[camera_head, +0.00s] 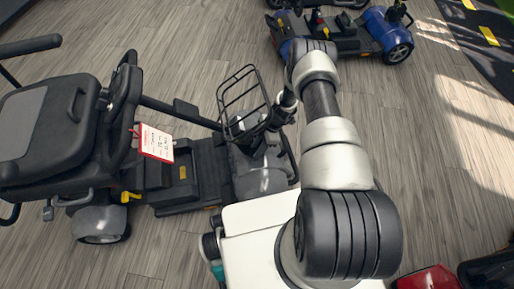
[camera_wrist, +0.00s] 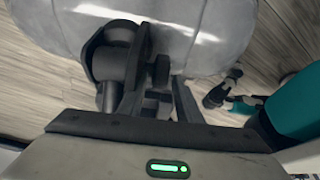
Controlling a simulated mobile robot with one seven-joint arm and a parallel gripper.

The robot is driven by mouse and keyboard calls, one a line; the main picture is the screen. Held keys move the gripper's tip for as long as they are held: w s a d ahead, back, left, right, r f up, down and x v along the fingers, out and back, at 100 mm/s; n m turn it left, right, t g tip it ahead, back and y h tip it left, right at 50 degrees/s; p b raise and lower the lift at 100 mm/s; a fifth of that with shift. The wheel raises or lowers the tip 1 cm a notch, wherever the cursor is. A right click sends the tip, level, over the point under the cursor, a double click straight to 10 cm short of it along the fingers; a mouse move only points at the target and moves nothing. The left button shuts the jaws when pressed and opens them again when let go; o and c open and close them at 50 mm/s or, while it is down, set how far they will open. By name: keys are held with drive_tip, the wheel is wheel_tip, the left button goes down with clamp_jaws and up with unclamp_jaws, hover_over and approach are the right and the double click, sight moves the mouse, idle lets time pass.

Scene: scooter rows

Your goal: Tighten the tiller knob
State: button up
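The grey mobility scooter (camera_head: 187,175) stands at the left in the head view. Its tiller (camera_head: 175,117) slants from the seat side toward the front, behind a wire basket. My gripper (camera_head: 272,125) is low beside the basket, partly hidden by my arm. In the wrist view its dark fingers (camera_wrist: 158,88) stand apart, close to a dark rounded fitting (camera_wrist: 116,62) in front of the scooter's grey front cover (camera_wrist: 195,35). Dark small parts show between the fingers. I cannot tell which part is the tiller knob or whether the fingers touch it.
The wire basket (camera_head: 243,103) is close to my gripper. A red and white tag (camera_head: 157,143) hangs by the tiller. A blue scooter (camera_head: 340,35) stands at the back. A red object (camera_head: 430,279) is at the lower right.

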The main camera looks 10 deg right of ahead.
clamp_jaws()
drive_tip(key=y, duration=0.1)
drive_tip(key=d+y, duration=0.1)
drive_tip(key=shift+f+y, duration=0.25)
drive_tip(key=shift+y, duration=0.05)
drive_tip(key=shift+d+y, duration=0.2)
drive_tip(key=shift+y, duration=0.8)
drive_tip(key=shift+o, duration=1.2)
unclamp_jaws()
drive_tip(key=shift+d, duration=0.1)
drive_tip(key=p+v, duration=0.2)
drive_tip(key=v, duration=1.5)
